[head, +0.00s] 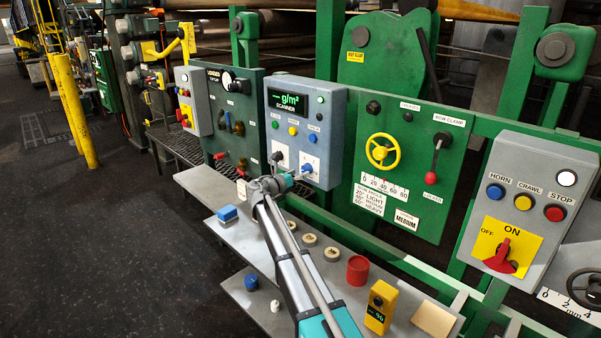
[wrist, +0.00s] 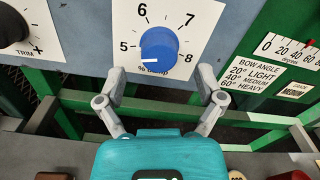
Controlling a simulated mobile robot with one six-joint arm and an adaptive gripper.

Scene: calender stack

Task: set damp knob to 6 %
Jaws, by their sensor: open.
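The blue damp knob (wrist: 165,46) sits on a white dial plate (wrist: 187,14) marked 5, 6, 7, 8, with "% Damp" below. Its white pointer line lies at the lower left of the knob and points left, just below the 5. In the head view the knob (head: 307,168) is at the lower right of the grey scanner panel (head: 327,122). My gripper (wrist: 160,73) is open, its two fingers apart below and to either side of the knob. No finger appears to touch it. In the head view my gripper (head: 291,178) is close before the panel, partly covering the dial plate.
The black trim knob (wrist: 12,26) is left of the dial. A green panel with a yellow handwheel (head: 383,151) and a red-tipped lever (head: 431,178) stands right.

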